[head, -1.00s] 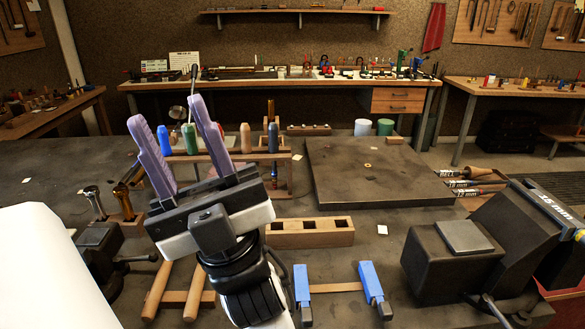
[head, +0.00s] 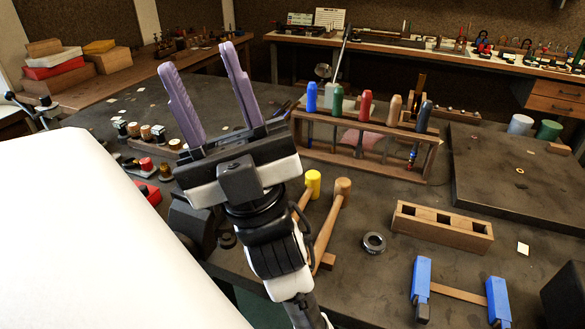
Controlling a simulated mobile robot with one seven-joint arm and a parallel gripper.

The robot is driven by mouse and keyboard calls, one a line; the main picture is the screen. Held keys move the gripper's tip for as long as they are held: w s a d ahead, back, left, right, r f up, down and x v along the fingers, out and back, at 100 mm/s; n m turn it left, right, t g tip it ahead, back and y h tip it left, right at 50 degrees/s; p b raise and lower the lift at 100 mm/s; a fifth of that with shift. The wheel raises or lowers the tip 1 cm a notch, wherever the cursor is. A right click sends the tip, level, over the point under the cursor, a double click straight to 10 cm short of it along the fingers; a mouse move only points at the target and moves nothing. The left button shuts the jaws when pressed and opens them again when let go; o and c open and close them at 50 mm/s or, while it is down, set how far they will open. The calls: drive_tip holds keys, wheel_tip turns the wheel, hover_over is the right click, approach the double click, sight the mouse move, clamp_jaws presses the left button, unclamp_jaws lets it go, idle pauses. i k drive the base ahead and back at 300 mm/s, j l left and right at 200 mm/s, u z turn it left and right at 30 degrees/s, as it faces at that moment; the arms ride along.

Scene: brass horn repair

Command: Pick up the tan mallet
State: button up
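The tan mallet (head: 329,222) lies on the dark bench just right of my wrist, its round wooden head away from me and its handle running toward the camera. A yellow-headed mallet (head: 313,181) lies beside it on the left, its handle partly hidden behind my arm. My gripper (head: 198,60) is raised, with its two purple fingers spread apart and nothing between them. In the picture, it is up and to the left of both mallets and apart from them.
A wooden rack (head: 350,128) with several coloured-handled tools stands behind the mallets. A dark ring (head: 373,243), a slotted wooden block (head: 441,229) and a blue-jawed clamp (head: 457,292) are to the right. A vise-like dark block (head: 193,222) is left of my wrist.

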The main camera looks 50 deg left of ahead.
sight(342, 185)
drive_tip(key=i+l+u, duration=0.1)
drive_tip(key=u, duration=0.35)
drive_tip(key=i+l+u, duration=0.15)
drive_tip(key=u, duration=0.25)
drive_tip(key=l+u, duration=0.2)
drive_tip(key=u, duration=0.25)
drive_tip(key=j, duration=0.7)
drive_tip(key=j+z, duration=0.15)
drive_tip(key=j, duration=0.3)
drive_tip(key=k+j+z, duration=0.1)
drive_tip(key=j, duration=0.3)
drive_tip(key=z, duration=1.45)
drive_tip(key=j, duration=0.7)
drive_tip(key=i+j, duration=0.1)
drive_tip(key=j, duration=0.65)
